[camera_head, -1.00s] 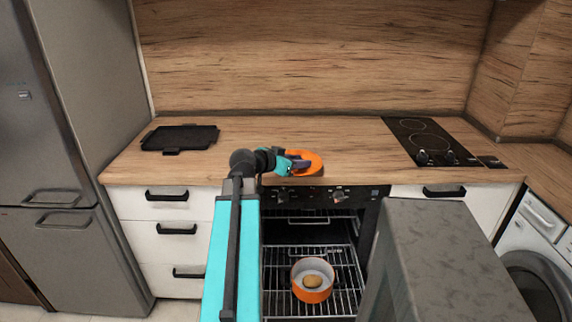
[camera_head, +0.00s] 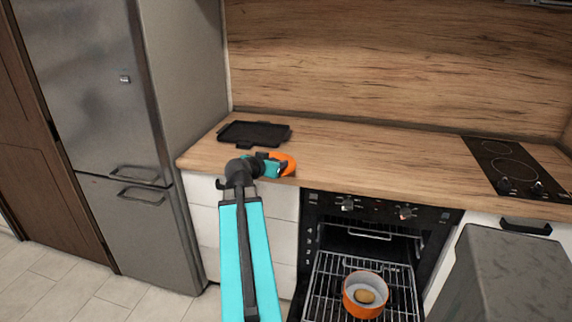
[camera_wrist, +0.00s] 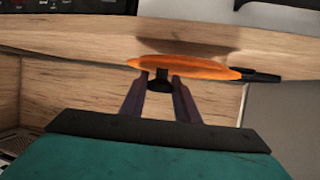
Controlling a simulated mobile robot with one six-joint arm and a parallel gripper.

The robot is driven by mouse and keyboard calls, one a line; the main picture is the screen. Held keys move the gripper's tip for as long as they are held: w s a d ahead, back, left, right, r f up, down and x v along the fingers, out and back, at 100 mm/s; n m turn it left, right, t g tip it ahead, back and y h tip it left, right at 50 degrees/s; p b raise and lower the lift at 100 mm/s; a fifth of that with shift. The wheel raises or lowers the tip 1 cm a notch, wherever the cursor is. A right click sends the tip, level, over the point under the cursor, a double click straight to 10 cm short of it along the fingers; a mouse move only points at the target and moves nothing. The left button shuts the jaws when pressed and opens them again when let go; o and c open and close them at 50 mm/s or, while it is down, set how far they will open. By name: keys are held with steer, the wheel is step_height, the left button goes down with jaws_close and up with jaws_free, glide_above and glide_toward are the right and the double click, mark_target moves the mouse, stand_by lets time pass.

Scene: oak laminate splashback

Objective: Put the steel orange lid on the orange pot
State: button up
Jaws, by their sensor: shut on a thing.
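The orange lid (camera_head: 288,161) is held by my gripper (camera_head: 274,164) near the counter's front edge. In the wrist view the lid (camera_wrist: 190,67) is seen nearly edge-on, and my gripper (camera_wrist: 162,82) is shut on its dark knob (camera_wrist: 160,85). The orange pot (camera_head: 352,304) stands on the oven rack, below and to the right of the lid. It is uncovered, with a brown round item (camera_head: 366,297) inside.
The oven (camera_head: 385,214) is open with its wire rack (camera_head: 325,285) showing. A black tray (camera_head: 254,133) lies on the wooden counter (camera_head: 370,155). A cooktop (camera_head: 505,160) is at the right, and a steel fridge (camera_head: 85,90) stands at the left. A grey block-like shape (camera_head: 510,275) fills the lower right.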

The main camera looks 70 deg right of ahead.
steer(key=w+a+r+n+t+y, duration=0.15)
steer(key=w+a+n+t, duration=0.35)
steer(key=w+a, duration=1.1)
steer(key=w+a+n+t+y, duration=0.3)
steer(key=w+a+n+t, duration=0.25)
steer(key=w+a, duration=1.05)
steer(key=w+a+r+n+t+y, duration=0.1)
steer(key=w+a, duration=0.4)
steer(key=a, duration=0.7)
steer(key=w+a+r+n+t+y, duration=0.1)
steer(key=w+a+n+y, duration=0.3)
steer(key=a, duration=0.8)
steer(key=w+a+r+n+t+y, duration=0.1)
steer(key=w+a+n+t+y, duration=0.1)
steer(key=w+a, duration=0.5)
steer(key=a+n+y, duration=0.1)
steer(key=a+y, duration=0.1)
steer(key=a, duration=0.3)
steer(key=shift+w+a+r, duration=0.3)
steer(key=shift+w+r, duration=0.05)
steer(key=shift+r, duration=0.05)
steer(key=shift+s, duration=0.1)
